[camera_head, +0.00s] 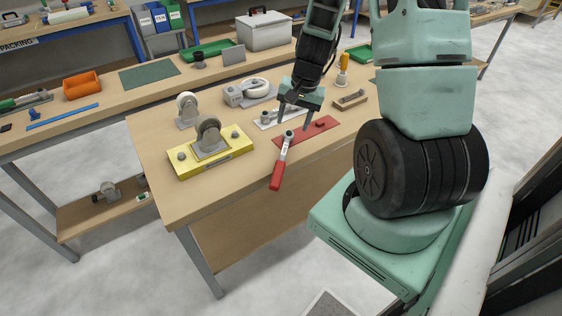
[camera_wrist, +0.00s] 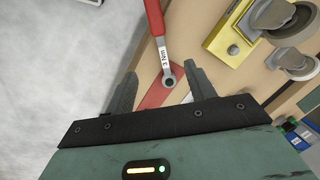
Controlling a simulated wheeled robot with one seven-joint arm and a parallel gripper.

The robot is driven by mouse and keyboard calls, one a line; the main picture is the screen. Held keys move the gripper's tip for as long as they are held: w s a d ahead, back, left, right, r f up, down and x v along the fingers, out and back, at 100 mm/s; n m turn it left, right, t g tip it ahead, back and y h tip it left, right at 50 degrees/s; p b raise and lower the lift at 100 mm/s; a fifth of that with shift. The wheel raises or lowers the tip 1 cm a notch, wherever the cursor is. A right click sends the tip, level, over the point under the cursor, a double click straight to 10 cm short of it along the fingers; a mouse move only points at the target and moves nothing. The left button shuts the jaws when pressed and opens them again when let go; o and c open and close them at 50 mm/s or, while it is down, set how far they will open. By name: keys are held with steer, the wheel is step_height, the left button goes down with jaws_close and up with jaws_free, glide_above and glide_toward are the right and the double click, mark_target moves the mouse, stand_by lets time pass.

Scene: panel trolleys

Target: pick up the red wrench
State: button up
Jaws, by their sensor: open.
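The red wrench (camera_head: 279,170) has a red handle and a grey shaft with a round metal head. Its head end lies over a red plate (camera_head: 322,127), and its handle reaches the table's front edge. In the wrist view the wrench (camera_wrist: 155,17) runs upward, with its head between the finger tips. My gripper (camera_head: 295,117) is open and points down over the red plate, just behind the wrench head. It also shows in the wrist view (camera_wrist: 161,82), one finger on each side of the head. I cannot tell whether a finger touches it.
A yellow block (camera_head: 212,163) with a caster stands left on the workbench (camera_head: 160,140). Another caster (camera_head: 187,109), a caster on a plate (camera_head: 250,92), a white plate (camera_head: 268,124) and a small wooden block (camera_head: 350,99) sit nearby. The bench front left is clear.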

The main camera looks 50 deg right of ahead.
glide_above(281, 160)
steer(key=d, duration=0.2)
steer(key=f, duration=0.6)
steer(key=f+p, duration=0.1)
steer(key=f, duration=0.3)
steer(key=shift+s+a, duration=0.25)
steer(key=shift+s, duration=0.05)
steer(key=shift+a+f, duration=0.15)
steer(key=shift+f, duration=0.35)
steer(key=shift+w+a+f+p, duration=0.15)
steer(key=shift+f+p, duration=0.25)
steer(key=shift+f, duration=0.65)
steer(key=shift+w+a+f+p, duration=0.15)
steer(key=shift+f+p, duration=0.2)
steer(key=shift+f, duration=0.65)
jaws_close()
steer(key=shift+r, duration=0.2)
